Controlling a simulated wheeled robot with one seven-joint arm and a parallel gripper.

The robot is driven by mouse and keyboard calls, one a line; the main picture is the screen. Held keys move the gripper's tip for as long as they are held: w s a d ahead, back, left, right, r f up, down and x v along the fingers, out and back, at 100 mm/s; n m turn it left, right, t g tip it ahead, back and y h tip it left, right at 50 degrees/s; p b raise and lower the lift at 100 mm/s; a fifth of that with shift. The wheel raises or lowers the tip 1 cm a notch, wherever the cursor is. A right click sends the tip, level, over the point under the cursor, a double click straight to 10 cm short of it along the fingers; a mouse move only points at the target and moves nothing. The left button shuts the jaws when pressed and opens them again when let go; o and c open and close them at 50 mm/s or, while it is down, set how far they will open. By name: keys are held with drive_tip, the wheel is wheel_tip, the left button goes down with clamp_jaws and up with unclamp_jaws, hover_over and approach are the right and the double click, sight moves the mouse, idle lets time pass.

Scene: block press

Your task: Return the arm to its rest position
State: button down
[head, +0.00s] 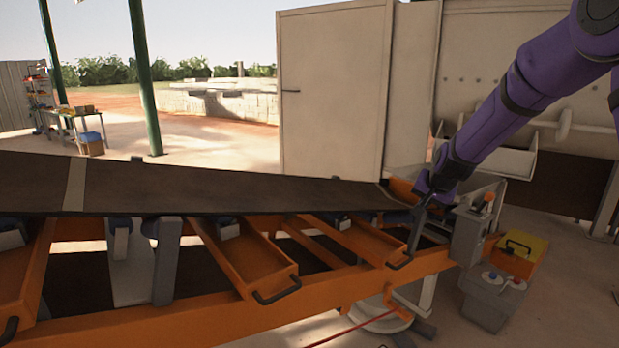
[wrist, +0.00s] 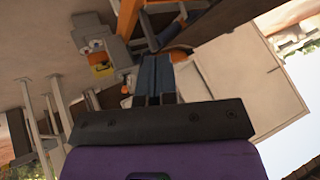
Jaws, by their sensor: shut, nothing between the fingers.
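My purple arm (head: 525,85) reaches down from the upper right in the head view, to the right end of the conveyor. My gripper (head: 416,228) hangs at its lower end, small and dark, by the grey control box (head: 468,234). Whether it touches the machine cannot be told. In the wrist view my gripper (wrist: 155,60) shows its two fingers together, with nothing between them.
The dark conveyor belt (head: 230,190) runs along an orange frame (head: 190,318) with handled trays (head: 245,258). A tall beige cabinet (head: 335,95) stands behind. A grey box with buttons (head: 492,300) and a yellow-topped case (head: 519,252) stand at lower right.

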drive_tip(key=s+a+r+n, duration=0.1)
drive_tip(key=s+r+n, duration=0.1)
drive_tip(key=s+r, duration=0.7)
drive_tip(key=s+a+r+n, duration=0.1)
drive_tip(key=s+r, duration=0.5)
drive_tip(key=s, duration=0.7)
drive_tip(key=s+d+n+g, duration=0.1)
drive_tip(key=s+n, duration=0.2)
drive_tip(key=s, duration=1.9)
drive_tip(key=shift+s+r+g+h, duration=0.15)
drive_tip(key=shift+s+g+h, duration=0.15)
drive_tip(key=shift+g+h, duration=0.1)
